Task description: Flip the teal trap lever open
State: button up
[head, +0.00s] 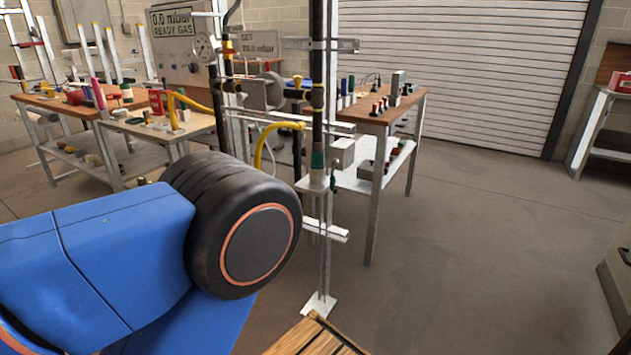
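A dark vertical pipe (317,90) stands near the middle of the head view, on a white metal stand. Low on the pipe is a green-teal fitting (317,160). A small dark teal piece (333,181) hangs down just right of it and looks like the trap lever. It is too small to tell its exact position. My gripper is not in view. Only my blue and black arm links show at the lower left, apart from the pipe in the picture.
Yellow-handled parts (265,140) and a gauge (204,47) sit left of the pipe. A workbench (380,112) with tools stands behind right. Another bench (70,105) is at left. A wooden surface edge (315,338) shows in front.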

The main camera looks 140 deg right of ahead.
aim_at(334, 162)
jog(key=z, duration=5)
